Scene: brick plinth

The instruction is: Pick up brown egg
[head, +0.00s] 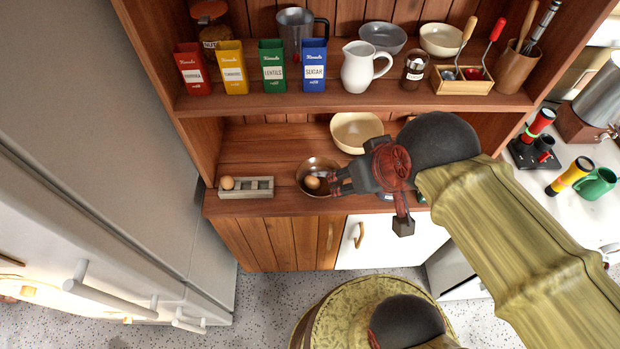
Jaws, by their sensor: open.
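A brown egg (312,182) lies in a small dark metal bowl (304,167) on the lower wooden counter. A second egg (227,183), of similar brown colour, sits at the left end of a grey egg holder (258,192) further left. My gripper (338,182) is open, with its fingertips pointing left at the right rim of the metal bowl. The fingers appear empty. Whether they touch the bowl cannot be told from this view.
A cream bowl (355,132) stands behind my gripper. The shelf above holds several coloured boxes, a white jug (362,68) and a utensil box (461,86). The cupboard wall (205,155) bounds the left. Bare counter (270,150) lies behind the egg holder.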

